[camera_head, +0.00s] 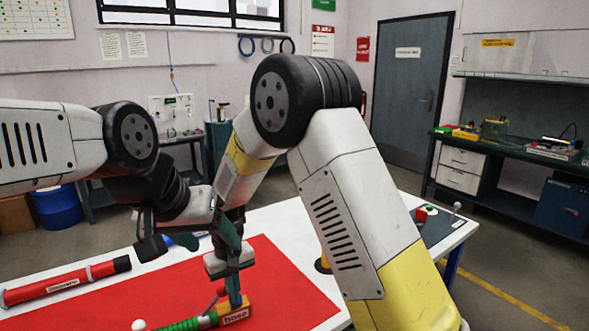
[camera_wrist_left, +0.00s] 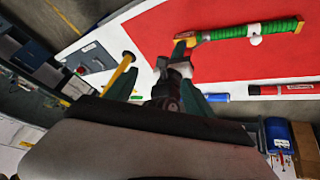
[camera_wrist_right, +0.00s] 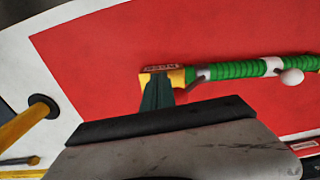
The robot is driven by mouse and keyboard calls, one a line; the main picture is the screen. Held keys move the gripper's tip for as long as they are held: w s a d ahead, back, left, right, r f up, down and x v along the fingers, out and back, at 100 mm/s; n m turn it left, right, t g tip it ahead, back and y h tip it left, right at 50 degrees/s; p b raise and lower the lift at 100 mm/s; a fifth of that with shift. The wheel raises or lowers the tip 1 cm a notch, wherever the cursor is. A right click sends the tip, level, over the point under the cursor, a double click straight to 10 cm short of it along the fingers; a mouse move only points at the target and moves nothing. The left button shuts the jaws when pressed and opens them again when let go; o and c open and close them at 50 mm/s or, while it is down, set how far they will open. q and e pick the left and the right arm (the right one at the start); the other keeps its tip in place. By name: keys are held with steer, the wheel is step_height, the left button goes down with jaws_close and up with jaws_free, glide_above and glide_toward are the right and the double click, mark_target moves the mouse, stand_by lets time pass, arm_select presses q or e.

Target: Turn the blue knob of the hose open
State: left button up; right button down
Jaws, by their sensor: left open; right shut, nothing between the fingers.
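The hose (camera_head: 190,324) is a green ribbed tube lying on the red mat, with a yellow labelled end block (camera_head: 234,313). It also shows in the right wrist view (camera_wrist_right: 238,70), with a white ball (camera_wrist_right: 291,77) beside it. My right gripper (camera_head: 234,300) is shut and empty, its fingertips at the yellow block (camera_wrist_right: 178,76); whether they touch it I cannot tell. No blue knob can be made out; the right fingers cover part of the block. My left gripper (camera_head: 190,240) is open, above the mat, left of and close to my right gripper.
The red mat (camera_head: 290,285) lies on a white table (camera_head: 290,222). A red tube with a black end (camera_head: 65,284) lies at the left. A blue cylindrical item (camera_wrist_left: 215,97) lies near the mat's edge.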

step_height(320, 180, up, 4)
steer(key=shift+f, duration=0.2)
